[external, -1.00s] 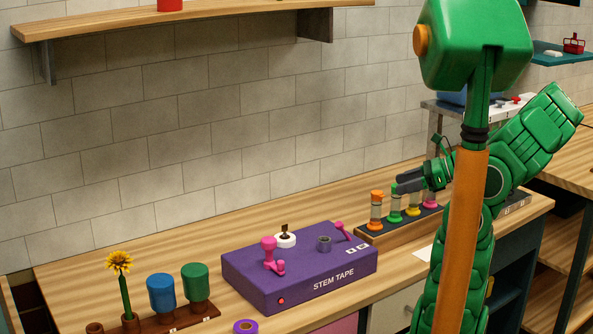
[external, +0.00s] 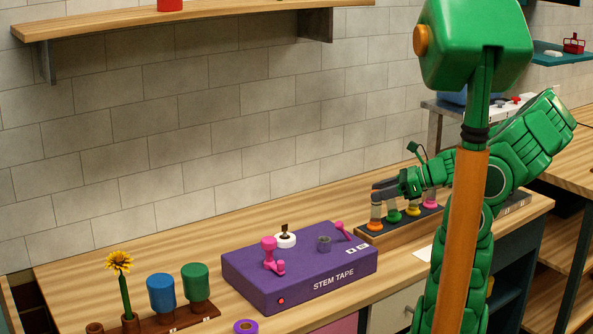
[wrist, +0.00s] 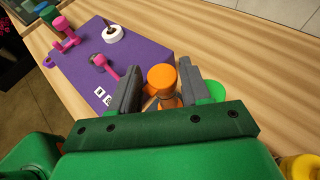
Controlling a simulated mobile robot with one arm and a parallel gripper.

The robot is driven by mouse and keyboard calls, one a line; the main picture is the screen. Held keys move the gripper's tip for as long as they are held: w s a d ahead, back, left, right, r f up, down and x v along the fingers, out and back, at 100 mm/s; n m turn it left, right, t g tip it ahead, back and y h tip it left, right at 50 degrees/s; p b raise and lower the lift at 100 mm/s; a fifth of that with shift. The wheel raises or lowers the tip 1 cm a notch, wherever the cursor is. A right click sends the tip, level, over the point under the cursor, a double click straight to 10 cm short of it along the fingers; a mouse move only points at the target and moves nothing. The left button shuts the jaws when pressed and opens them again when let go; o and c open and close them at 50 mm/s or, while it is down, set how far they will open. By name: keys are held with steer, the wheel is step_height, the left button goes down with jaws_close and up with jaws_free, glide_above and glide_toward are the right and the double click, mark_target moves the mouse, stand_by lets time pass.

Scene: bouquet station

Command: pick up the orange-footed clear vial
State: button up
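The orange-footed clear vial (external: 376,212) stands upright at the left end of the dark rack (external: 398,224) in the external view. Its orange cap is hidden there behind my gripper's fingers. In the wrist view its orange cap (wrist: 161,78) lies between the two grey fingers. My gripper (external: 380,189) is open around the upper part of the vial, and a small gap shows beside the left finger in the wrist view. The green-footed vial (external: 394,214) stands just right of it. Its green top (wrist: 215,90) shows close outside the right finger.
Yellow-footed (external: 413,210) and pink-footed (external: 430,204) vials stand further right in the rack. The purple stem tape box (external: 300,270) with pink handles is to the left. The wooden counter behind the rack is clear.

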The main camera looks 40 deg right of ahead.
steer(key=shift+d+f, duration=0.15)
steer(key=shift+f, duration=0.2)
jaws_close()
steer(key=s+a+r, duration=0.5)
steer(key=s+r, duration=0.7)
steer(key=r, duration=0.1)
steer(key=shift+s+r, duration=0.25)
steer(key=shift+s, duration=0.15)
